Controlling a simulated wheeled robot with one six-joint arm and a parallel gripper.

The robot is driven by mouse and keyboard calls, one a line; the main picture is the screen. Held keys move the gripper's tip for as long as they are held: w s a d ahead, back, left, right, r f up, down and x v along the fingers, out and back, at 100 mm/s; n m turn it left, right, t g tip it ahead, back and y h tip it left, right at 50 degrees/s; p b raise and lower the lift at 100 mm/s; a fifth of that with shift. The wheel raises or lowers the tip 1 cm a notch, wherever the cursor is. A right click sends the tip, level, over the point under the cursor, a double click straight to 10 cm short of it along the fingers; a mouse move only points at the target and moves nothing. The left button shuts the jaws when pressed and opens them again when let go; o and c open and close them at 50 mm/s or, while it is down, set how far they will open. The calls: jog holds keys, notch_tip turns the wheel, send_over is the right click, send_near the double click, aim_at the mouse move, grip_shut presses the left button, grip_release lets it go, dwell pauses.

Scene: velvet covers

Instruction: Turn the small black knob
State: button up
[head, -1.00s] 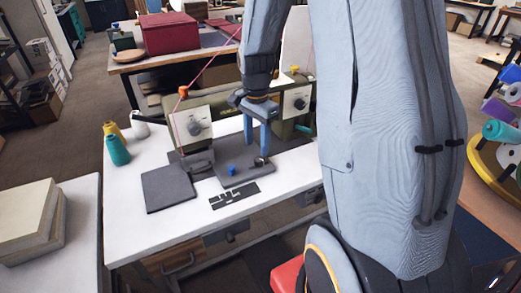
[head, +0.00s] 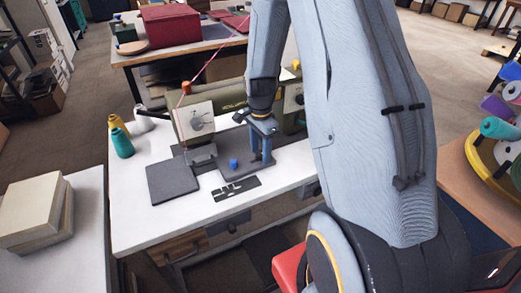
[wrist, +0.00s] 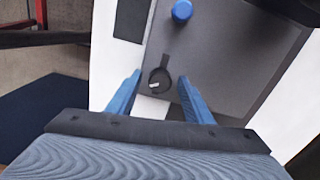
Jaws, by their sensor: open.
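The small black knob (wrist: 159,80) with a pale pointer mark sits on a dark grey plate (wrist: 235,50) in the wrist view. My gripper (wrist: 160,76) is open, with its two blue fingers on the left and right of the knob and nothing held between them. The wrist view does not settle whether the fingertips touch the knob. In the head view my gripper (head: 261,163) points down over the right part of the plate. Its fingers largely hide the knob there.
A blue cylinder (head: 233,164) stands on the plate, left of my gripper, and shows in the wrist view (wrist: 182,10). A green sewing machine (head: 222,101) stands behind. A dark pad (head: 173,183), a black marked card (head: 237,190) and thread cones (head: 122,143) lie around on the white table.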

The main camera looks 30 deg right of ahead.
jog(key=c, duration=1.1)
jog(key=shift+n, duration=0.4)
jog(key=shift+o, duration=0.3)
jog(key=n, duration=0.3)
jog(key=shift+r+p, duration=0.1)
jog(key=shift+p, duration=0.25)
jog(key=n, duration=0.4)
jog(key=shift+n, duration=0.3)
jog(key=n+p, duration=0.1)
jog(key=n, duration=0.3)
jog(key=shift+w, duration=0.1)
jog(key=shift+n, duration=1.8)
